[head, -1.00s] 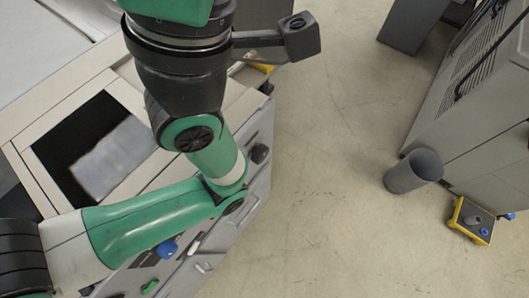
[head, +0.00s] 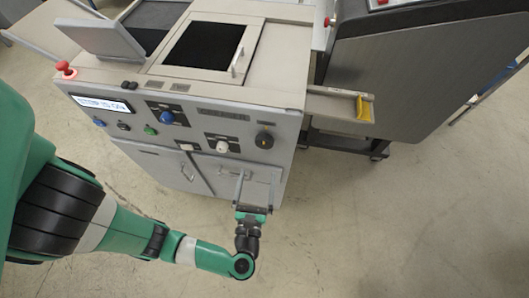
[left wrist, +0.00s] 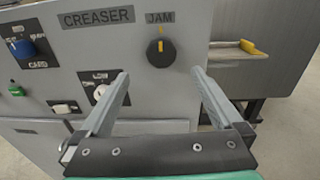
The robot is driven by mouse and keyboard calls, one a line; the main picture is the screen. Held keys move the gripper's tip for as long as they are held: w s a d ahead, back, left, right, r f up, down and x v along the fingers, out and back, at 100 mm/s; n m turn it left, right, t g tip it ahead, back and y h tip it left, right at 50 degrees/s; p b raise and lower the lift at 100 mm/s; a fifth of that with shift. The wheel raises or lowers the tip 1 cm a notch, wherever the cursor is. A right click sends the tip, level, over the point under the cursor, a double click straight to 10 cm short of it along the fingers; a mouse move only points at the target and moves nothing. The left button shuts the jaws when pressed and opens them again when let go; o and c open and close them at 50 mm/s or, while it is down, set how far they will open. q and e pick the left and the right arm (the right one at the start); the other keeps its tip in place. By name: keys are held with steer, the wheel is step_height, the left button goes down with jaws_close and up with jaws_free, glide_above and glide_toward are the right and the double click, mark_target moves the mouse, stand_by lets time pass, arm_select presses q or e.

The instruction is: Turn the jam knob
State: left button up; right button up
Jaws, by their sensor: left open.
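The jam knob (head: 264,139) is a round black knob with a yellow mark, at the right of the machine's front panel. In the left wrist view the knob (left wrist: 160,52) sits under the "JAM" label (left wrist: 160,18), its yellow mark pointing up. My left gripper (head: 257,175) is in front of the panel, below the knob. In the left wrist view the left gripper (left wrist: 160,82) is open and empty, its fingertips spread either side of and below the knob, apart from it. The right gripper is not in view.
A white knob (head: 222,146) and a blue knob (head: 167,117) sit further left on the panel. A red button (head: 63,67) stands at the left corner. A tray with a yellow end (head: 363,108) juts out at the right. The floor in front is clear.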

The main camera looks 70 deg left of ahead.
mark_target(264, 144)
arm_select(q)
steer(key=shift+m+t, duration=0.4)
steer(key=shift+m, duration=0.1)
steer(key=p+x, duration=0.1)
steer(key=x, duration=1.1)
steer(key=shift+s+a+f, duration=0.1)
steer(key=shift+a+f, duration=0.05)
steer(key=shift+f, duration=0.05)
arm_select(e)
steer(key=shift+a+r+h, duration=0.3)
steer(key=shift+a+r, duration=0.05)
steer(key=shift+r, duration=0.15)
arm_select(q)
steer(key=c, duration=1.2)
steer(key=shift+c, duration=0.2)
